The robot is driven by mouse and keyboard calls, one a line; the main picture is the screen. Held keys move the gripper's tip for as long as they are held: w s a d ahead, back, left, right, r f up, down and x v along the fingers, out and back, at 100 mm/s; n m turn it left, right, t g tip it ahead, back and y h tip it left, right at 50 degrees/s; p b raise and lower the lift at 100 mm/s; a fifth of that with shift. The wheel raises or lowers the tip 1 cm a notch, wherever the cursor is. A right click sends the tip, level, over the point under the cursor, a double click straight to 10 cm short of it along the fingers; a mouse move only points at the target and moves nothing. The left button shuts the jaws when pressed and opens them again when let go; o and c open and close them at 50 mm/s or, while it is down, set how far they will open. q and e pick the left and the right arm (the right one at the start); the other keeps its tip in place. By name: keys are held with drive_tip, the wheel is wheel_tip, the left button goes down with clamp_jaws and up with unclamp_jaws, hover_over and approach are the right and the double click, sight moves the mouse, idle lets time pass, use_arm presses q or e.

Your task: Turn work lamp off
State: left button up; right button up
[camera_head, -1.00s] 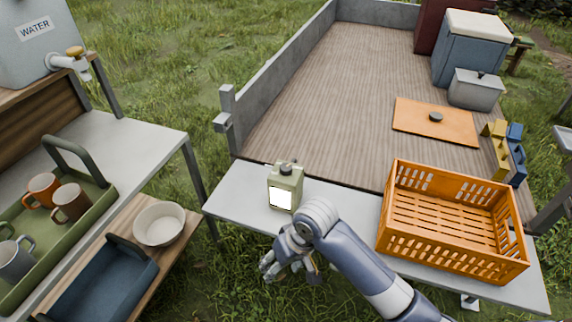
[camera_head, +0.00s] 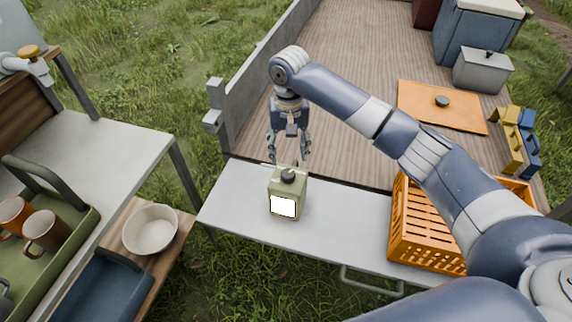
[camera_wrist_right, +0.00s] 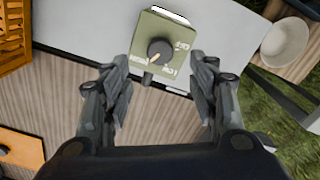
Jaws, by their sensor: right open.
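The work lamp (camera_head: 287,188) is a small olive-green box with a bright white lit panel on its front and a dark knob on top. It stands upright on the grey table (camera_head: 340,215). My right gripper (camera_head: 290,155) is above and just behind the lamp, pointing down, open and empty. In the right wrist view the lamp (camera_wrist_right: 170,48) shows from above, with its round black knob (camera_wrist_right: 160,52) and printed labels around it. There the right gripper's fingers (camera_wrist_right: 160,100) are spread apart, short of the lamp and not touching it. My left gripper is not in view.
An orange crate (camera_head: 403,225) stands on the right part of the table, partly hidden behind my right arm. A wooden trailer bed (camera_head: 350,80) lies behind the table. A white bowl (camera_head: 151,229) and a green tray with mugs (camera_head: 75,240) are at left.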

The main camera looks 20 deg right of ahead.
hover_over(289, 174)
wheel_tip(289, 174, down, 5)
drive_tip(key=shift+s+a+f, duration=0.1)
drive_tip(key=shift+w+f, duration=0.2)
drive_tip(key=shift+f, duration=1.05)
drive_tip(key=shift+s+f, duration=0.1)
drive_tip(key=shift+f, duration=0.65)
drive_tip(key=shift+c, duration=0.6)
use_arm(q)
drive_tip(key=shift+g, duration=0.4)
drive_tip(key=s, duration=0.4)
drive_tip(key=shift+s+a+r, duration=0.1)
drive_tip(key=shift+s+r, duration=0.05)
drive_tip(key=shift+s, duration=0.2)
use_arm(e)
drive_tip(key=c, duration=1)
